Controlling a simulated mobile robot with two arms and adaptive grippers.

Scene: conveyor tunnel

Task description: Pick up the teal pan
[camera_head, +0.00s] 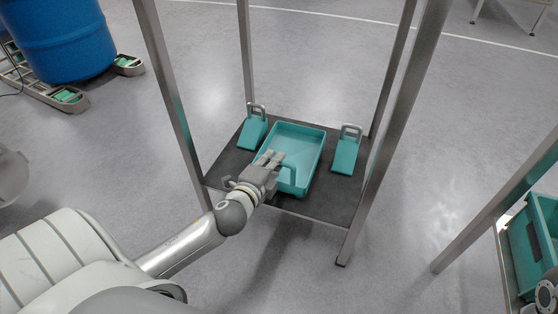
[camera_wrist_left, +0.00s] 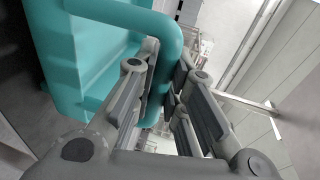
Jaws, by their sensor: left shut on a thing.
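The teal pan (camera_head: 308,147) is a rectangular tray on the dark shelf (camera_head: 343,205) of a metal-legged stand in the head view. Its raised handle is on the near side. My left gripper (camera_head: 270,158) reaches in from the left at the pan's near left corner and is shut on the handle. In the left wrist view, the teal handle (camera_wrist_left: 170,50) curves down between the fingers (camera_wrist_left: 160,100), with the pan's wall (camera_wrist_left: 75,60) beside it. The pan appears to rest on the shelf.
Two teal scoop-like pieces with grey handles (camera_head: 252,131) (camera_head: 345,155) lie on the shelf on either side of the pan. Upright metal legs (camera_head: 174,100) (camera_head: 395,125) frame the shelf. A blue barrel (camera_head: 62,40) stands at upper left. A teal crate (camera_head: 530,240) is at right.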

